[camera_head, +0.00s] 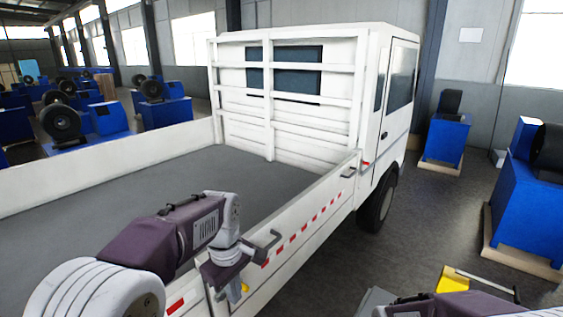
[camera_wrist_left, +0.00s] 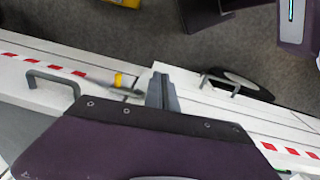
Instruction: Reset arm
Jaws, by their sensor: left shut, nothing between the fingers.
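My left arm comes in from the lower left in the head view. Its gripper (camera_head: 232,284) points down over the side panel of the white truck's bed (camera_head: 310,222). In the left wrist view the narrow fingers (camera_wrist_left: 162,92) are together, with nothing between them, over the panel's top edge. I cannot tell whether they touch it. A grey handle (camera_wrist_left: 50,82) and a yellow-marked latch part (camera_wrist_left: 118,80) lie left of the fingers there. Part of my right arm shows at the lower right of the head view; its gripper is out of sight.
The truck cab (camera_head: 385,90) and slatted headboard (camera_head: 290,95) stand ahead. The grey bed floor (camera_head: 190,180) is empty. Blue machines (camera_head: 530,200) stand to the right, several more at the far left. A yellow-edged object (camera_head: 480,280) lies low at the right.

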